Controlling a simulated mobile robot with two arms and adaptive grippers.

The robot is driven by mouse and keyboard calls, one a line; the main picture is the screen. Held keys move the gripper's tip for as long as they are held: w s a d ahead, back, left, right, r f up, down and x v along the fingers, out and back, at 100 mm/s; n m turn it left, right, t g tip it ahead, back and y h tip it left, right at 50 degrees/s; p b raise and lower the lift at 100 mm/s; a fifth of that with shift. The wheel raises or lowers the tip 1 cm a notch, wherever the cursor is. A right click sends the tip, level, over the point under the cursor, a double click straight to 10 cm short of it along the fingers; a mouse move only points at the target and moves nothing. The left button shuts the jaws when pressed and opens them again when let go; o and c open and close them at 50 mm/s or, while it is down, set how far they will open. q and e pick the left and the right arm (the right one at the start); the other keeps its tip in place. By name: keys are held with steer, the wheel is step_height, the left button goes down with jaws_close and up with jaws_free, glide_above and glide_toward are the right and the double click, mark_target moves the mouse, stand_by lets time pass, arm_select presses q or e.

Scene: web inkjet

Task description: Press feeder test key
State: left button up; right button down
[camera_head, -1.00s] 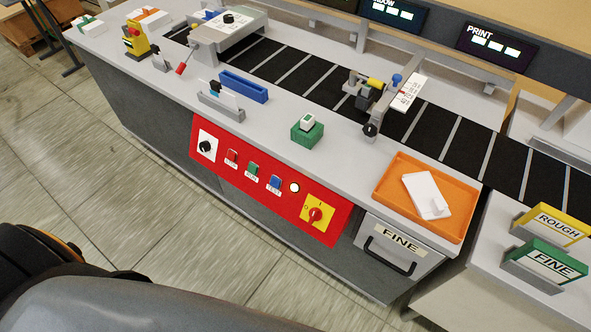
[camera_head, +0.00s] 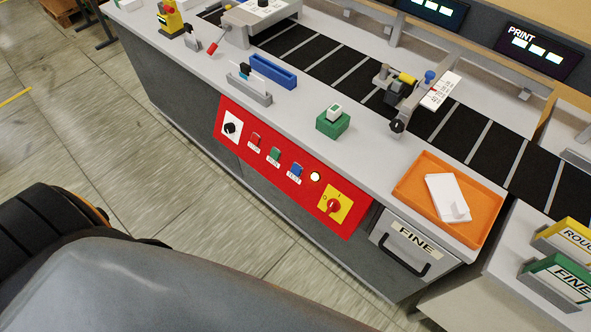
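A red control panel (camera_head: 312,194) is on the front face of the grey counter. It carries a black knob on a white plate (camera_head: 231,127), a red key (camera_head: 255,139), a green key (camera_head: 275,154) and a blue key (camera_head: 296,169) labelled TEST. To the right of the blue key are a lit round lamp (camera_head: 315,177) and a red rotary switch on a yellow plate (camera_head: 334,205). Neither gripper is in view. Parts of my own body fill the lower left, apart from the panel in the picture.
The counter top holds a green block (camera_head: 333,124), a blue tray (camera_head: 273,71), an orange tray (camera_head: 478,237) with white pieces, and a dark striped belt (camera_head: 320,57). A FINE drawer (camera_head: 411,240) is right of the panel. The tiled floor (camera_head: 150,190) in front is partly clear.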

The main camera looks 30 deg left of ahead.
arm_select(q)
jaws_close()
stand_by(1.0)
